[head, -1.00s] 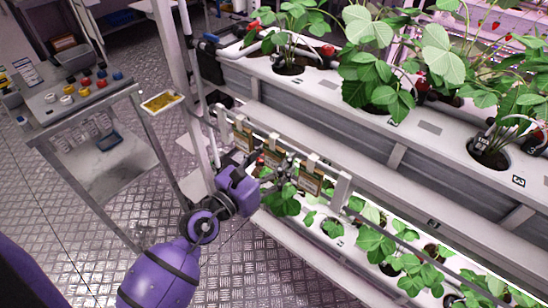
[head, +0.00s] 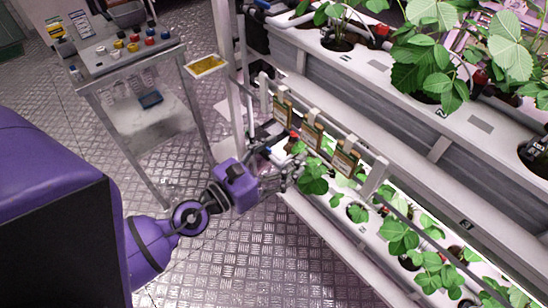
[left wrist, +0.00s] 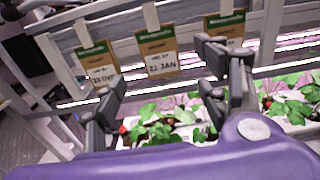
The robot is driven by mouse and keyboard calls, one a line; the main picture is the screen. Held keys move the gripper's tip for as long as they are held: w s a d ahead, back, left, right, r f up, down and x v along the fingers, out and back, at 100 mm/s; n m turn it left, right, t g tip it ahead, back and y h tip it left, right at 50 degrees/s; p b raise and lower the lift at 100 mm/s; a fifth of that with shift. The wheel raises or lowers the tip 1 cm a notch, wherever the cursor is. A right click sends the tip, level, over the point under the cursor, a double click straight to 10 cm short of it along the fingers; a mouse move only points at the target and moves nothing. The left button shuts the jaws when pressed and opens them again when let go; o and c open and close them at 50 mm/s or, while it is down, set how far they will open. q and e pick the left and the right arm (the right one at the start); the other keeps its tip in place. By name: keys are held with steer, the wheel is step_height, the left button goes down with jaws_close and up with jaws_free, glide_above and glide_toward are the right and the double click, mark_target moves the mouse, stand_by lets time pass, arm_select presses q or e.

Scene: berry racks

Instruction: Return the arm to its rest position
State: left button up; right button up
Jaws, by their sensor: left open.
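My left arm reaches from the left of the head view, with purple links. Its gripper (head: 285,172) is in front of the lower tier of the berry rack, below and left of the hanging tags. In the left wrist view the two dark fingers (left wrist: 160,88) stand wide apart with nothing between them. Beyond them hang green-topped cards; the middle card (left wrist: 157,52) has a date on it reading JAN. Strawberry plants (left wrist: 170,122) with a few red berries show behind and below the fingers. My right gripper does not show.
The rack's upper trough (head: 400,88) and lower trough (head: 345,226) carry leafy plants. A metal cart (head: 128,65) with coloured knobs stands at the left, a yellow sticky card (head: 206,66) beside it. The patterned metal floor (head: 240,262) is open below the arm.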

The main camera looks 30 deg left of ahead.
arm_select(q)
steer(key=shift+v, duration=1.2)
steer(key=s+a+f+n+g+y+p, duration=0.25)
steer(key=f+n, duration=0.35)
steer(key=n, duration=0.6)
steer(key=s+a+f+n+g+y+p, duration=0.1)
steer(key=s+a+f+n+y, duration=0.4)
steer(key=n, duration=0.6)
steer(key=s+d+f+n+g+h+p, duration=0.1)
steer(key=s+d+f+n+g+p, duration=0.1)
steer(key=s+n, duration=0.6)
steer(key=s+d+f+n+g+p, duration=0.3)
steer(key=s+d+f+n, duration=0.2)
steer(key=s+n, duration=0.3)
steer(key=shift+s+d+f+n+h+p, duration=0.2)
steer(key=shift+s+d+n+h+p, duration=0.15)
steer(key=shift+d, duration=0.5)
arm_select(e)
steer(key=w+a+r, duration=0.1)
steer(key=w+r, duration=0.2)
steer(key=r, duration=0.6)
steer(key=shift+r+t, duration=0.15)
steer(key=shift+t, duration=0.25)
